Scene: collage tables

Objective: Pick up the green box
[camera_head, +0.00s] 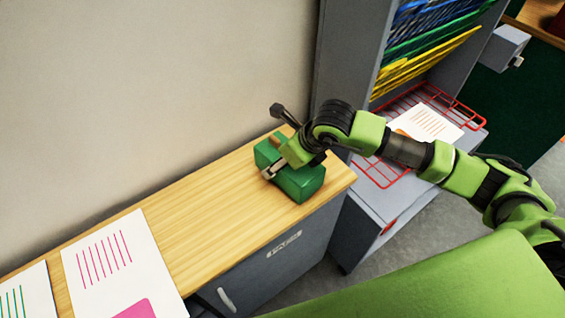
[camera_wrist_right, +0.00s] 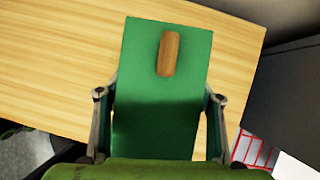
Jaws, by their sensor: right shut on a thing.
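The green box (camera_head: 304,184) sits at the right end of a wooden cabinet top in the head view. A small brown wooden piece lies on its top and shows clearly in the right wrist view (camera_wrist_right: 169,54). My right gripper (camera_head: 276,168) reaches over the box from the right. In the right wrist view its fingers (camera_wrist_right: 157,110) stand on both sides of the green box (camera_wrist_right: 150,80), shut on it. The box appears to rest on the wood. My left gripper is not in view.
The wooden cabinet top (camera_head: 200,215) is bare left of the box. Paper sheets (camera_head: 112,258) lie further left. A grey shelf unit with colored trays (camera_head: 420,60) and a red wire basket (camera_head: 380,172) stands to the right. A wall runs behind.

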